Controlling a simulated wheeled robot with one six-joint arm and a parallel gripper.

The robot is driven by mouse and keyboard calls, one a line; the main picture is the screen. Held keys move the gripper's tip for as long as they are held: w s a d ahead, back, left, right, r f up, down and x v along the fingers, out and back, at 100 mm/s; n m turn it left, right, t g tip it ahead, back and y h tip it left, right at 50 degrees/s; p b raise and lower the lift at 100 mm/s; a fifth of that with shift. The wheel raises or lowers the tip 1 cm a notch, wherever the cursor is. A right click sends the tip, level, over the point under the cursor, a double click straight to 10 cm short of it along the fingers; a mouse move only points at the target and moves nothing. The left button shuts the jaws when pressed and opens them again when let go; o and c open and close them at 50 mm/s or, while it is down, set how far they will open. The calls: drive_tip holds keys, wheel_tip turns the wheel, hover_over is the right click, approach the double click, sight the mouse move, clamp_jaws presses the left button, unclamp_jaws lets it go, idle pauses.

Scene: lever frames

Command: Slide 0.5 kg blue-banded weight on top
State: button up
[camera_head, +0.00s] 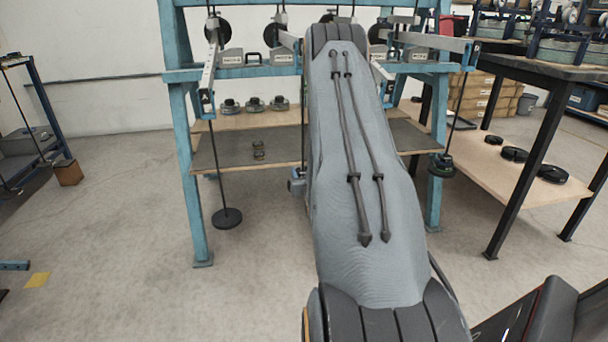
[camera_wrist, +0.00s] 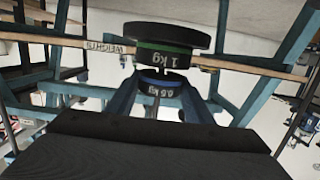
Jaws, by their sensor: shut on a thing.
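The 0.5 kg blue-banded weight (camera_wrist: 160,84) is in the wrist view, between the two fingers of my gripper (camera_wrist: 161,93), which is shut on it. A 1 kg green-banded weight (camera_wrist: 162,55) is directly above it in the picture, very close, with a wide black disc (camera_wrist: 160,37) beyond that. I cannot tell whether the two weights touch. In the head view my arm hides the middle of the blue frame, and neither the held weight nor my fingertips show clearly.
The blue lever frame (camera_head: 192,180) stands ahead. A hanger with a black plate (camera_head: 227,218) hangs at left, and a hanger with weights (camera_head: 441,164) hangs at right. Several weights (camera_head: 254,104) sit on the wooden shelf. A table with black discs (camera_head: 552,174) is at right.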

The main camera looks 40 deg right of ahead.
drive_tip(key=shift+w+d+r, duration=0.1)
drive_tip(key=shift+w+d, duration=0.35)
drive_tip(key=shift+w, duration=0.25)
idle(0.8)
drive_tip(key=shift+f+b, duration=0.35)
drive_tip(key=shift+f, duration=0.1)
idle(0.5)
drive_tip(key=o, duration=1.2)
drive_tip(key=shift+o, duration=0.5)
drive_tip(key=shift+f, duration=0.1)
drive_tip(key=p+v, duration=0.4)
drive_tip(key=v, duration=0.3)
